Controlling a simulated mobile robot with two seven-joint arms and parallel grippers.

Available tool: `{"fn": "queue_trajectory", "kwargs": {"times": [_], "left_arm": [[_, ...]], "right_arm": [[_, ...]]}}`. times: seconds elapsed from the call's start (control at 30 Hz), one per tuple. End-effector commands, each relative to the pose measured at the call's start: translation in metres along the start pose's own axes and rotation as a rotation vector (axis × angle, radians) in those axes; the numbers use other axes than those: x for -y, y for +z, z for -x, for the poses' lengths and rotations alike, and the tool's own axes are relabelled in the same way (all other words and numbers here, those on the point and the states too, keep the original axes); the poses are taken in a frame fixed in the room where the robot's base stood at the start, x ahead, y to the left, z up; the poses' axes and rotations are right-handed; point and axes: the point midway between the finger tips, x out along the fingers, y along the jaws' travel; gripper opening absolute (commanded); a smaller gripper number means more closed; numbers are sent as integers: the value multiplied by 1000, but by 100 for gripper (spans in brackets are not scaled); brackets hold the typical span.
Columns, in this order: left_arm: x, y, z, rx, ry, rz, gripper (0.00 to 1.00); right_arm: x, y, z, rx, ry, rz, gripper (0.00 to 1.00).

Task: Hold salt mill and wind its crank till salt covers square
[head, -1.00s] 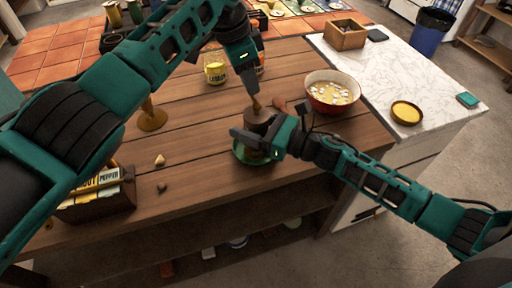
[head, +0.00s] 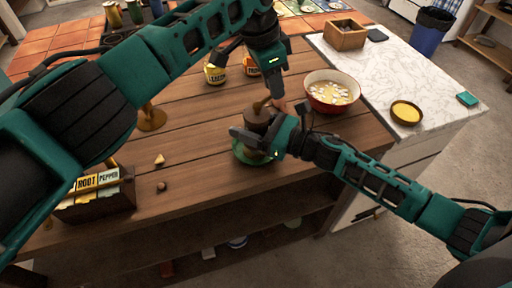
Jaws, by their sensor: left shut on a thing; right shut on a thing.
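The brown salt mill (head: 257,117) stands upright over a green dish (head: 243,157) near the table's front edge. My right gripper (head: 258,138) comes in from the right and is shut around the mill's body. My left gripper (head: 270,98) reaches down from above and is shut on the mill's crank (head: 262,104), at the top right of the mill. The square and any salt on it cannot be made out; the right gripper and the mill hide much of the dish.
A red bowl of soup (head: 332,92) stands right of the mill. Behind it are two labelled jars (head: 215,73). A packet box (head: 98,195) and a brass stand (head: 151,117) are at the left. A yellow dish (head: 406,112) sits on the marble counter.

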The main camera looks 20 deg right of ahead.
Motion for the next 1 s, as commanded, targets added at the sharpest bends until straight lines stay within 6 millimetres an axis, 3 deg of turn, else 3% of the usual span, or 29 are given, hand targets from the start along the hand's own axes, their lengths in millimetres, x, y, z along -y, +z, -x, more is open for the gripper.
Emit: {"fn": "queue_trajectory", "kwargs": {"times": [0.33, 0.7, 1.0], "left_arm": [[-2, 3, -4, 8, 3, 3, 8], [-29, -1, -5, 11, 3, 4, 8], [-30, -1, -5, 12, 1, 6, 8]], "right_arm": [[0, 0, 0, 0, 1, 8, 27], [1, 0, 1, -1, -2, 5, 27], [2, 0, 1, -2, -3, 5, 27]]}}
